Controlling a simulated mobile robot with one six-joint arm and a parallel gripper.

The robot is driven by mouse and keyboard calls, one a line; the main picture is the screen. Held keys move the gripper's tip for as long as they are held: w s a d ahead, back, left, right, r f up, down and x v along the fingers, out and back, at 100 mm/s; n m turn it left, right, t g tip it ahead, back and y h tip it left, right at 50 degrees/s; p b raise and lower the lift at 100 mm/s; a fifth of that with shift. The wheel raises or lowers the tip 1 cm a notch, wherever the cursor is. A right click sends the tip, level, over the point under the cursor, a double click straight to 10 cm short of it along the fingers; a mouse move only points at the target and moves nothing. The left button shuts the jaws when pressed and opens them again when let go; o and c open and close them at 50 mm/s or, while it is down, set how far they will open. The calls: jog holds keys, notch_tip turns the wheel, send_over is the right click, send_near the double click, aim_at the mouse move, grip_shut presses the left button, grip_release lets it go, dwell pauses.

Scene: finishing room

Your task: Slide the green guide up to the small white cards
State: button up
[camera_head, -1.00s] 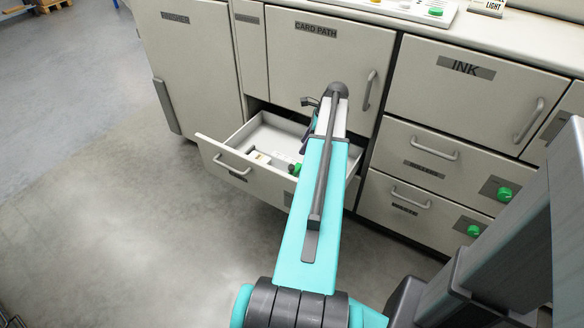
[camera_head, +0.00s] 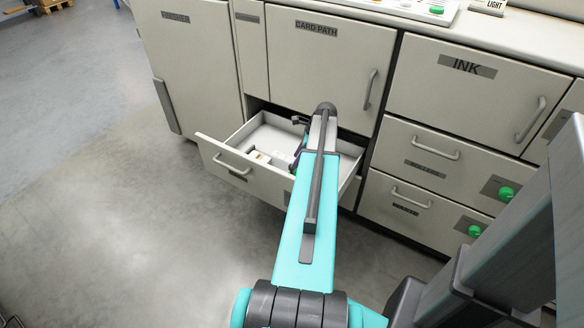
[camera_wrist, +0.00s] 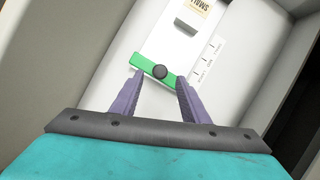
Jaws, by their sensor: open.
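The green guide (camera_wrist: 144,64) is a short bar with a dark round knob (camera_wrist: 160,72). It lies slightly tilted in the open drawer (camera_head: 208,153), in the wrist view just beyond my fingertips. My gripper (camera_wrist: 158,78) is open, its two purple fingers pointing down into the drawer, with the knob close to the gap between their tips. I cannot tell whether the fingers touch the guide. White cards (camera_head: 258,157) seem to lie in the drawer left of my arm; a pale stack also shows in the wrist view (camera_wrist: 167,38) beyond the guide.
A ruled scale (camera_wrist: 208,60) runs beside the guide, and a printed label (camera_wrist: 197,6) sits beyond it. The drawer walls stand around my gripper. The closed card path door (camera_head: 325,70) rises right behind the drawer. Open floor (camera_head: 120,240) lies to the left.

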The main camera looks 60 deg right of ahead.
aim_at(292, 171)
jog(key=shift+x, duration=2.3)
grip_shut()
